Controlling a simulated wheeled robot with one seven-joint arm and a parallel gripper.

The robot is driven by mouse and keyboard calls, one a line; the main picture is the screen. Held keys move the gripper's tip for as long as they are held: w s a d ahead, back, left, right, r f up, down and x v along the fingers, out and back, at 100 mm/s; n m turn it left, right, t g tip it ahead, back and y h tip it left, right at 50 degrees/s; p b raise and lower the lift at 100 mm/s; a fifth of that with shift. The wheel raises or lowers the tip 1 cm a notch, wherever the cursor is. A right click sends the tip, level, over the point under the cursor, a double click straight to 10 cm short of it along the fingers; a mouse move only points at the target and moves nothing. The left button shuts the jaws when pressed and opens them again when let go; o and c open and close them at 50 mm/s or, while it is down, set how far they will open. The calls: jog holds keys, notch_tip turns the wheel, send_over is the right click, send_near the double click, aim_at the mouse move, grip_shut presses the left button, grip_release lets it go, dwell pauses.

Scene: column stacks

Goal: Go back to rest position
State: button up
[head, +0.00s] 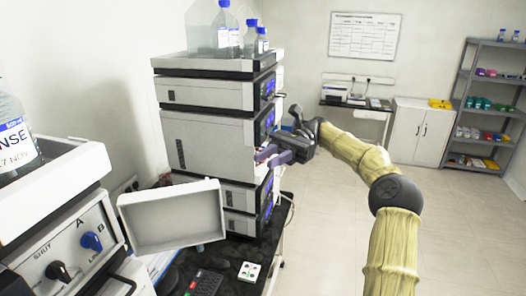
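My gripper (268,156) is at the right front edge of a tall grey instrument stack (208,140), about mid-height. Its dark fingers point left toward the stack. I cannot tell whether they touch it, or whether they are apart or closed. No held object shows. My arm reaches in from the lower right and bends at the elbow, with the forearm running up and left to the gripper.
A pale, shallow box-like panel (172,215) juts out in front of the stack above the dark bench (240,252). Bottles (228,38) stand on the stack. A valve unit (65,235) is at the left. Open floor (325,215) lies right; shelves (490,100) stand at the back.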

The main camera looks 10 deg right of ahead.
jog(key=s+a+f+t+h+b, duration=0.2)
jog(key=a+f, duration=0.3)
jog(key=f, duration=0.2)
jog(key=s+a+f+n+t+h+b, duration=0.1)
jog(key=a+f+h+b, duration=0.2)
jog(key=f, duration=0.5)
jog(key=s+a+f+t+h+b, duration=0.1)
jog(key=s+a+f+t+h, duration=0.1)
jog(key=a+f, duration=0.45)
jog(key=s+d+f+n+t+h+b, duration=0.4)
jog(key=s+d+f, duration=0.3)
jog(key=f, duration=0.2)
jog(key=s+d+f+n+t+h+b, duration=0.3)
jog(key=s+d+f+n+t+b, duration=0.1)
jog(key=s+d+f+n, duration=0.2)
notch_tip(320, 180, down, 4)
jog(key=shift+s+d+r+h+b, duration=0.15)
jog(key=shift+s+d+h+b, duration=0.25)
jog(key=shift+d, duration=0.7)
